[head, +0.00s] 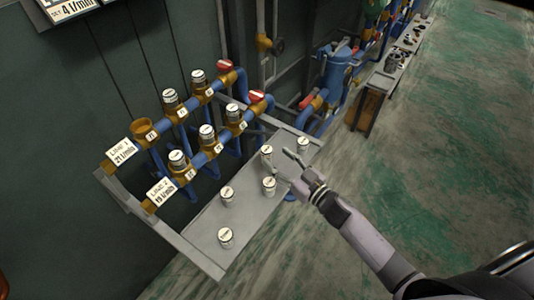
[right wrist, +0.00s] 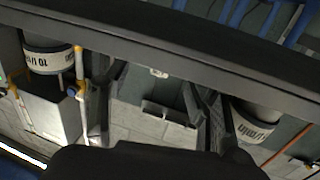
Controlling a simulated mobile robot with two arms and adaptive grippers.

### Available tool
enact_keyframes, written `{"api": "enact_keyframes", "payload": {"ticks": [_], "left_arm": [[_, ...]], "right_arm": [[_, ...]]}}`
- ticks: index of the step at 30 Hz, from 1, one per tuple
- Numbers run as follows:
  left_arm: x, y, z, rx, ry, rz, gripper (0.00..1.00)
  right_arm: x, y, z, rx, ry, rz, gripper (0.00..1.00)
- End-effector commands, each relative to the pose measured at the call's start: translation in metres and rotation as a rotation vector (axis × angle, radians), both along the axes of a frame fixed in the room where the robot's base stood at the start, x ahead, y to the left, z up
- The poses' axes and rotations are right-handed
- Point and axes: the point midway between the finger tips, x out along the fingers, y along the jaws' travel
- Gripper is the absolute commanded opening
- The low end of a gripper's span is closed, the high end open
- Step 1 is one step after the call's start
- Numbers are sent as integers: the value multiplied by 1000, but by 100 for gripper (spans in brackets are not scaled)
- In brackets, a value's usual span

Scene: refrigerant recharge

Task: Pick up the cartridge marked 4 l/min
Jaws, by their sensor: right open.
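Several pale cylindrical cartridges with dark-marked tops stand upright on a grey shelf (head: 250,217) in the head view. They include a far-right cartridge (head: 303,144), a back cartridge (head: 266,153), a middle cartridge (head: 269,186), a left cartridge (head: 227,194) and a front cartridge (head: 225,237). Their flow marks are too small to read there. My right gripper (head: 281,166) is open over the shelf, near the back and middle cartridges, with nothing seen held. The right wrist view shows a cartridge apparently marked 10 l/min (right wrist: 48,60) and another (right wrist: 258,125) with an unclear number. My left gripper is not in view.
Blue pipes with brass fittings (head: 170,140) run behind the shelf and carry more cartridges. An empty brass socket (head: 144,129) is by the Line 1 label (head: 121,153). A wall sign (head: 68,8) reads 4 l/min. Floor at right is clear.

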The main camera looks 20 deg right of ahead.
Motion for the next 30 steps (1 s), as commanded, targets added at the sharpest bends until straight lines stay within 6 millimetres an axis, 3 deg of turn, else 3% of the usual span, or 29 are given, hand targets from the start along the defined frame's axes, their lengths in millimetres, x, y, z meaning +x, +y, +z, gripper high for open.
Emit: {"api": "enact_keyframes", "payload": {"ticks": [9,19,30], "left_arm": [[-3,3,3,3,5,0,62],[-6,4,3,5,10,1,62],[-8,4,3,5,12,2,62]], "right_arm": [[43,20,1,2,-2,-1,54],[49,23,0,0,-1,1,54],[49,23,0,0,-1,0,30]]}}
